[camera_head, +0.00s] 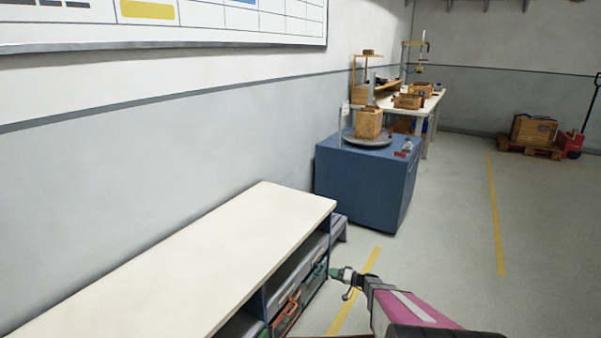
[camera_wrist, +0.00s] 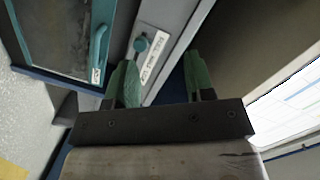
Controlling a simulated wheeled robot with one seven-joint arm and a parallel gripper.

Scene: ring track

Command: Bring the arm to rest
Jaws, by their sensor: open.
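My gripper (camera_head: 342,276) is at the end of my pink arm, low in the head view, just right of the front of a bench with a pale top (camera_head: 200,265). In the wrist view my gripper (camera_wrist: 163,78) shows two green fingers spread apart, with nothing held between them. A blue-framed bin or drawer front with a teal handle (camera_wrist: 99,52) is at the left. I cannot tell the exact gap to the panel.
Green and orange bins (camera_head: 287,314) sit in the bench's shelves. A blue cabinet (camera_head: 368,185) bears a wooden box (camera_head: 368,123) on a round plate. A worktable (camera_head: 437,101) and a crate on a pallet (camera_head: 530,150) stand farther back. The floor (camera_head: 450,230) at the right is clear.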

